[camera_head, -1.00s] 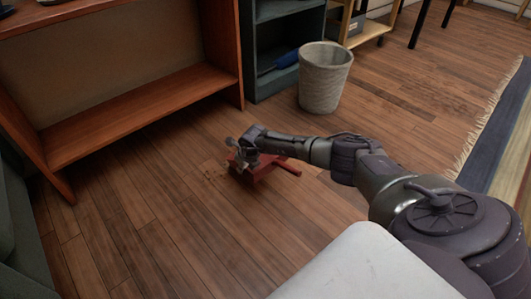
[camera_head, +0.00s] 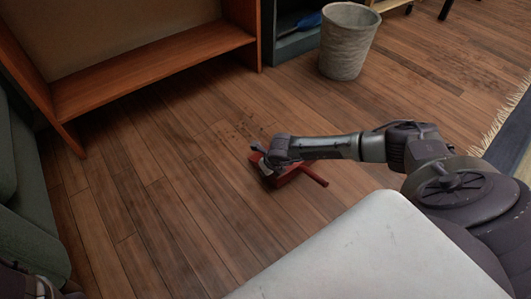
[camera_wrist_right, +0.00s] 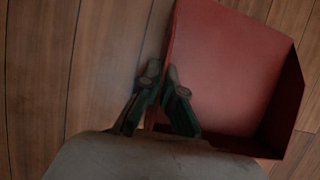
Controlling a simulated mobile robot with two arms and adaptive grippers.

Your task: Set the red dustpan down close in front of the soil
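The red dustpan (camera_head: 288,177) is low over or on the floor in the head view, its handle (camera_head: 314,175) pointing right. I cannot tell whether it touches the boards. My right gripper (camera_head: 268,157) is at its left side. In the right wrist view the two dark fingertips (camera_wrist_right: 159,76) are close together around the edge of the dustpan (camera_wrist_right: 225,65), whose tray is empty where visible. The soil (camera_head: 243,130) is a scatter of dark specks on the floor, a little beyond and left of the dustpan. Dark parts of my left arm show at the bottom left corner; its fingers cannot be made out.
A wooden bookcase (camera_head: 150,75) stands beyond the soil. A grey bin (camera_head: 348,42) stands at the back right, beside a dark shelf. A fringed rug (camera_head: 512,135) lies at the right edge and green seating (camera_head: 25,190) at the left. The floor left of the dustpan is clear.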

